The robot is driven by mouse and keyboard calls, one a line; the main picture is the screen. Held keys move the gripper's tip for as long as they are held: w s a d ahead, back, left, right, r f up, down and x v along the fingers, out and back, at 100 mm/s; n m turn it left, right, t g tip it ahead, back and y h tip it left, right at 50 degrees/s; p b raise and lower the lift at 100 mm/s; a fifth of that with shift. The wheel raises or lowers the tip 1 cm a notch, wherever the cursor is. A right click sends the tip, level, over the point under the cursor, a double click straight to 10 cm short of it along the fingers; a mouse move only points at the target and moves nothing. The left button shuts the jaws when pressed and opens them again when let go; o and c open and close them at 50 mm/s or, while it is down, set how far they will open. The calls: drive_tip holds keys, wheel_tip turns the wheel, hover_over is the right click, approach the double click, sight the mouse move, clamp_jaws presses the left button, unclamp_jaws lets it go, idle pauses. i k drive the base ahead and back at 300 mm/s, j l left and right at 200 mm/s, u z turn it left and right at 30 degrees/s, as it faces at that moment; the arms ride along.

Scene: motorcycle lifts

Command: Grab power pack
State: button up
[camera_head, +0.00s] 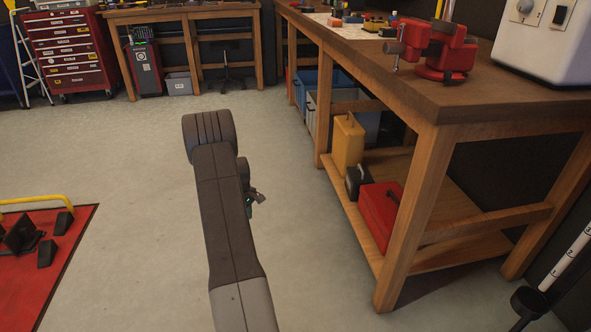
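Which item is the power pack I cannot tell for sure. On the lower shelf of the right workbench stand a yellow case (348,145), a small black item (357,181) and a red case (380,212). The yellow case is upright with a handle on top. My arm reaches up the middle of the view over the floor. My gripper (258,197) shows small and partly hidden on the right side of my arm, left of the shelf and apart from these cases. Its fingers are too small to judge.
The wooden workbench (440,92) carries a red vise (445,50) and a white machine (545,40). Its front leg (413,215) stands beside the red case. A red lift platform (40,280) lies at left. A red tool cabinet (70,50) stands behind. The middle floor is clear.

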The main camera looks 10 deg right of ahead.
sight(356, 176)
drive_tip(key=i+j, duration=0.1)
drive_tip(key=i, duration=0.35)
drive_tip(key=i+j+z, duration=0.15)
drive_tip(key=i, duration=0.8)
drive_tip(key=i+z, duration=0.2)
drive_tip(key=z, duration=0.25)
drive_tip(key=i+z, duration=0.25)
drive_tip(key=z, duration=0.15)
drive_tip(key=i+j+z, duration=0.1)
drive_tip(key=z, duration=0.35)
drive_tip(key=i+j+z, duration=0.2)
drive_tip(key=z, duration=0.2)
drive_tip(key=i, duration=0.1)
